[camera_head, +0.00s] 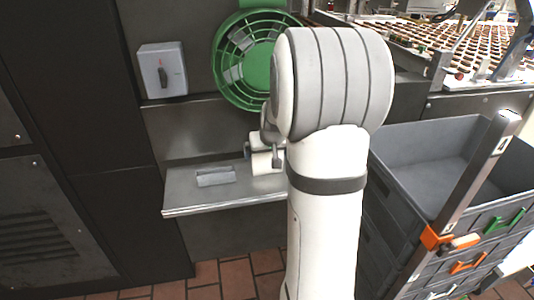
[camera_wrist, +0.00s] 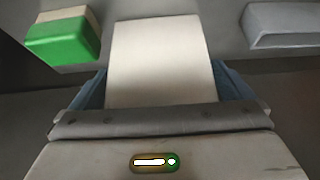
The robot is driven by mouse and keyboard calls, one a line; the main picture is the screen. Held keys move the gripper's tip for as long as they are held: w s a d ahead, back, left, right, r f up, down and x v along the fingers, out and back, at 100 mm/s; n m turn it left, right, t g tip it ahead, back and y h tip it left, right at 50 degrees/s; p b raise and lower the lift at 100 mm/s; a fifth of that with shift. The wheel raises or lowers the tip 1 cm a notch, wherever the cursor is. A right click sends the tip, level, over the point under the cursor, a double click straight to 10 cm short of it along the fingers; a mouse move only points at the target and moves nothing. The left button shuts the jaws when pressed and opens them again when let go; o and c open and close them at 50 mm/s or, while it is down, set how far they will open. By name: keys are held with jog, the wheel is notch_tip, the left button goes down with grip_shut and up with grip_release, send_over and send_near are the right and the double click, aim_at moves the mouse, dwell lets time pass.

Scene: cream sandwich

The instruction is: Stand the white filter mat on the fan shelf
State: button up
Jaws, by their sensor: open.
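The white filter mat (camera_wrist: 160,62) fills the middle of the wrist view as a plain pale rectangle. A white piece, apparently the mat, also shows on the fan shelf (camera_head: 225,197) in the head view (camera_head: 266,163), partly hidden by my gripper and arm. My gripper (camera_head: 264,150) is open just above the shelf's right part. In the wrist view, its bluish fingers show on either side of the mat, and I cannot tell whether they touch it. The green fan (camera_head: 228,85) is on the wall above the shelf, partly behind my arm.
A grey block-like holder (camera_head: 216,177) lies on the shelf, left of my gripper. A green block with a beige layer (camera_wrist: 62,40) shows in the wrist view. A grey switch box (camera_head: 162,70) is on the wall. Grey crates (camera_head: 420,150) and a conveyor of biscuits (camera_head: 440,38) stand right.

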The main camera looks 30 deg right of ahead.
jog(key=p+v, duration=0.2)
jog(key=v, duration=0.9)
jog(key=s+a+f+n+g, duration=0.1)
jog(key=s+a+f+g, duration=0.1)
jog(key=s+a, duration=0.7)
jog(key=s+a+f+n+g+y, duration=0.1)
jog(key=s+a+f+n+g, duration=0.1)
jog(key=s+a, duration=0.7)
jog(key=shift+s+a+f+y, duration=0.2)
jog(key=shift+s+f+y, duration=0.15)
jog(key=shift+s, duration=0.45)
